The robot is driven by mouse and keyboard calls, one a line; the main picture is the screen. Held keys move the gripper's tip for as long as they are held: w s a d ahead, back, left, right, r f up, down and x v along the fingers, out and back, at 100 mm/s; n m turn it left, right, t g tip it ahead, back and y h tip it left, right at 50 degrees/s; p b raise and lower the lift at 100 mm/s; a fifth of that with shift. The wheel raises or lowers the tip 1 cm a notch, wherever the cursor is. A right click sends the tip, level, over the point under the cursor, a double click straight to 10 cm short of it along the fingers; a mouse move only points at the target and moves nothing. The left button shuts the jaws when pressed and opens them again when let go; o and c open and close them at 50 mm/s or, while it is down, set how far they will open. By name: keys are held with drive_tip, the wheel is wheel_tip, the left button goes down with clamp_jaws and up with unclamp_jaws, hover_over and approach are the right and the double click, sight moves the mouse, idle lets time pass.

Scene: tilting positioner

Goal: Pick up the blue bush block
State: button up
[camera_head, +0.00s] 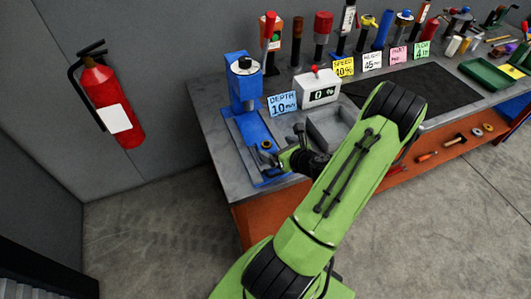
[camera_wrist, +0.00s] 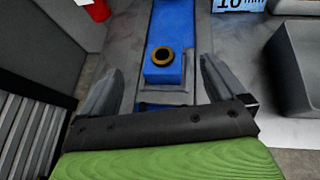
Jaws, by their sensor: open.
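The blue bush block (camera_wrist: 165,75), a small blue block with a bronze-coloured ring and dark hole on top, stands on the blue base of the press (camera_wrist: 172,22). In the head view the block (camera_head: 266,153) is at the near end of that base, partly hidden by my gripper. My gripper (camera_wrist: 160,66) is open and empty. In the wrist view its two grey fingers stand to the left and right of the block. I cannot tell whether the fingertips reach down to its height. In the head view my gripper (camera_head: 279,152) is close beside the block.
The blue press column (camera_head: 245,90) rises behind the block. A blue depth card (camera_head: 283,104) and a grey tray (camera_head: 328,127) are to its right. Several tools and cards line the back of the workbench. A red fire extinguisher (camera_head: 110,100) hangs on the left wall.

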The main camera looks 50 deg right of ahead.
sight(267, 143)
drive_tip(key=x, duration=0.8)
drive_tip(key=shift+s+d, duration=0.15)
drive_tip(key=shift+d, duration=0.15)
drive_tip(key=shift+s+a+r, duration=0.1)
drive_tip(key=shift+c, duration=0.7)
clamp_jaws()
